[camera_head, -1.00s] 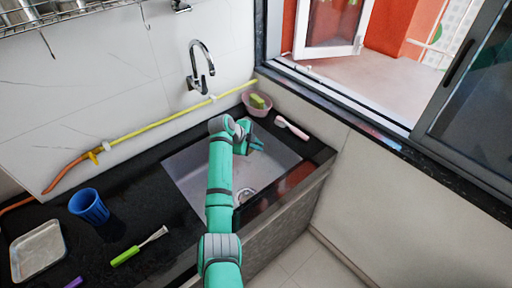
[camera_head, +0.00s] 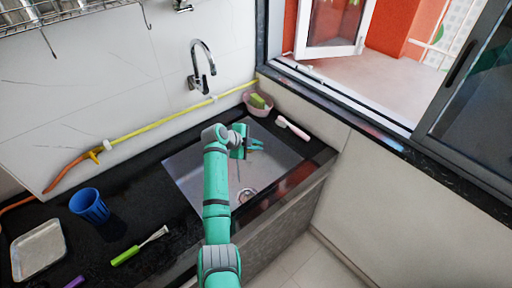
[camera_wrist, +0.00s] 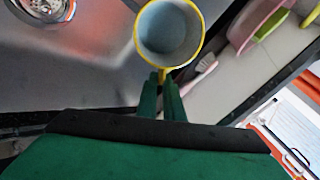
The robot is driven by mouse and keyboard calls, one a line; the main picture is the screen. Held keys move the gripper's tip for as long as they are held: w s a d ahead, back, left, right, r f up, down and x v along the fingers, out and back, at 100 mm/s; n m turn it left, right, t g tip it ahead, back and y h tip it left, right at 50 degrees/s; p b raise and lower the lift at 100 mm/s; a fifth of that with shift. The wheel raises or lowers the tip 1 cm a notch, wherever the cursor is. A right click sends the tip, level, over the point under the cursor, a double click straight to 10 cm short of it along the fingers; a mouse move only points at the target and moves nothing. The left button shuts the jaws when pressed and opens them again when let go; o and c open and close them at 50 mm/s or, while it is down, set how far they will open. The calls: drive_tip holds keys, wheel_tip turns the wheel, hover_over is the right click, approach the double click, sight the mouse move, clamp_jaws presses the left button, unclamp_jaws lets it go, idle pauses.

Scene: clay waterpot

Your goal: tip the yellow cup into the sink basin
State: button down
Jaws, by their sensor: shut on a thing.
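The yellow cup (camera_wrist: 137,30) shows in the wrist view with a yellow rim and a grey-blue inside. Its mouth faces the wrist camera; I cannot tell how far it is tilted. My gripper (camera_wrist: 163,84) is shut on the cup's handle, with both fingertips together just below the rim. In the head view my gripper (camera_head: 254,144) hangs over the sink basin (camera_head: 284,159), and the cup cannot be made out there. The basin is grey metal, and its drain (camera_head: 247,195) also shows at the top left of the wrist view (camera_wrist: 42,8).
A pink bowl (camera_head: 250,108) with a green sponge (camera_head: 257,100) and a pink brush (camera_head: 292,128) lie behind and right of the basin. A tap (camera_head: 201,66) is on the wall. A blue cup (camera_head: 90,206), a tray (camera_head: 38,250) and a green brush (camera_head: 138,247) stand left.

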idle(0.6)
drive_tip(key=shift+s+a+r+t+h, duration=0.1)
drive_tip(key=shift+s+a+t+h, duration=0.05)
drive_tip(key=shift+t+h, duration=0.3)
idle(0.4)
drive_tip(key=shift+s+a+t+h, duration=0.25)
drive_tip(key=shift+t+h, duration=0.1)
drive_tip(key=shift+h, duration=0.2)
idle(0.3)
drive_tip(key=shift+s+a+t+h, duration=0.15)
drive_tip(key=shift+a+t+h, duration=0.1)
drive_tip(key=shift+t+h, duration=0.3)
idle(0.5)
